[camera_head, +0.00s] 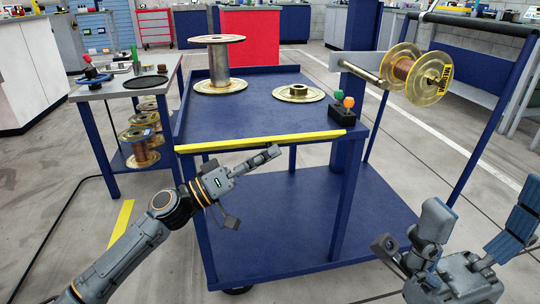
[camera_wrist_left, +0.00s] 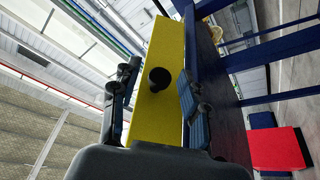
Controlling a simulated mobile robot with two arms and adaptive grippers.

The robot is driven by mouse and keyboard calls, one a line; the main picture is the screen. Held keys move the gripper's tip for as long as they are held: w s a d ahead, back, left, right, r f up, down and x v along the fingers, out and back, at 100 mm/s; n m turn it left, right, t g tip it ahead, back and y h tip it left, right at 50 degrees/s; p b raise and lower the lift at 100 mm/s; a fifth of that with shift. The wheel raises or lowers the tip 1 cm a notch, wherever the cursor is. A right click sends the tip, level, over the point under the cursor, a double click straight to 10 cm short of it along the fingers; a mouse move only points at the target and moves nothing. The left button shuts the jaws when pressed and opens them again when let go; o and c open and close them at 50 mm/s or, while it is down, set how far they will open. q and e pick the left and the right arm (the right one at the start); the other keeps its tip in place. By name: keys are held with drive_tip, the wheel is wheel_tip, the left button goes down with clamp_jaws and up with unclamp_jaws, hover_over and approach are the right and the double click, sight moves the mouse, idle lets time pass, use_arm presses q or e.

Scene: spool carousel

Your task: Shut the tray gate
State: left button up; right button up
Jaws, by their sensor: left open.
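The tray gate (camera_head: 250,144) is a long yellow bar along the near edge of the blue cart's top tray (camera_head: 240,122). I cannot tell its exact tilt. My left gripper (camera_head: 270,154) is just in front of and below the gate's middle, pointing right. In the left wrist view the yellow gate (camera_wrist_left: 168,48) shows between the two open fingers (camera_wrist_left: 155,105), with a dark round knob (camera_wrist_left: 160,78) on its face. Contact is not clear. My right gripper (camera_head: 475,235) is at the lower right, open and empty, away from the cart.
An upright spool (camera_head: 218,65) and a flat flanged disc (camera_head: 298,93) are on the tray. A control box (camera_head: 343,124) with green and orange knobs is at its right corner. A copper spool (camera_head: 405,72) hangs on a bar at right. A side table (camera_head: 125,85) stands left.

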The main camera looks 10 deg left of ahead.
use_arm(q)
drive_tip(key=shift+w+d+r, duration=0.2)
drive_tip(key=shift+w+d, duration=0.15)
drive_tip(key=shift+d, duration=0.15)
clamp_jaws()
